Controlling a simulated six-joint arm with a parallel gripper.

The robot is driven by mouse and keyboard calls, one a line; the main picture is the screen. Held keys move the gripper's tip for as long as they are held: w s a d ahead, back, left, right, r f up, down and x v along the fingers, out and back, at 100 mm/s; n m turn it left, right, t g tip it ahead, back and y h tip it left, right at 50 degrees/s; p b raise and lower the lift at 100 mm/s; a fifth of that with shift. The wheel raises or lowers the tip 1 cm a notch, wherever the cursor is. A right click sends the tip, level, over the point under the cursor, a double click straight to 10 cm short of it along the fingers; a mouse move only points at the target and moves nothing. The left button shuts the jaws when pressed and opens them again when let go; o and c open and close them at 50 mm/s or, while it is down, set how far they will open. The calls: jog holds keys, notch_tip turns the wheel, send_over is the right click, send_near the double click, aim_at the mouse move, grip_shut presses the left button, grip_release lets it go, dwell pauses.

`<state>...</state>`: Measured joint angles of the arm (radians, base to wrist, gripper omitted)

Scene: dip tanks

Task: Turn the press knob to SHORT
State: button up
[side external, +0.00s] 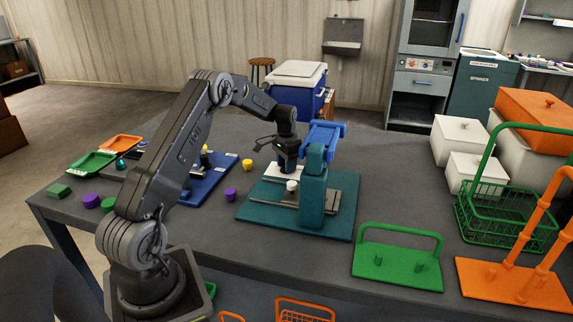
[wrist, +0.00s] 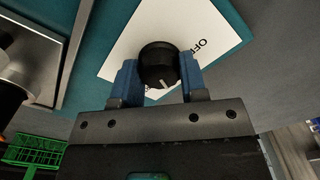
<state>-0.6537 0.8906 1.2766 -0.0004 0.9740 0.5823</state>
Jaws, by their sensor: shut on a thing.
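The black press knob (wrist: 157,58) shows in the wrist view on a white label plate (wrist: 145,22). A pale pointer mark on the knob points down and slightly right in that view. My gripper (wrist: 161,76) is shut on the knob, with one blue finger on each side. The word "OFF" is readable on the plate right of the knob; other lettering is hidden by the knob and fingers. In the side view my gripper (side external: 284,165) reaches down to the plate beside the teal press (side external: 313,195), hiding the knob. The press has a blue top part.
The press stands on a teal base (side external: 255,212). A blue board (side external: 220,180) lies left of it, with purple and yellow pieces (side external: 248,165) near. A green rack (side external: 398,262), an orange stand and a green wire basket (side external: 505,220) stand to the right.

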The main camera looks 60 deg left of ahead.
jog(key=m, duration=0.6)
jog(key=shift+m, duration=0.3)
dwell(0.4)
jog(key=o, duration=0.9)
jog(key=shift+r, duration=6.9)
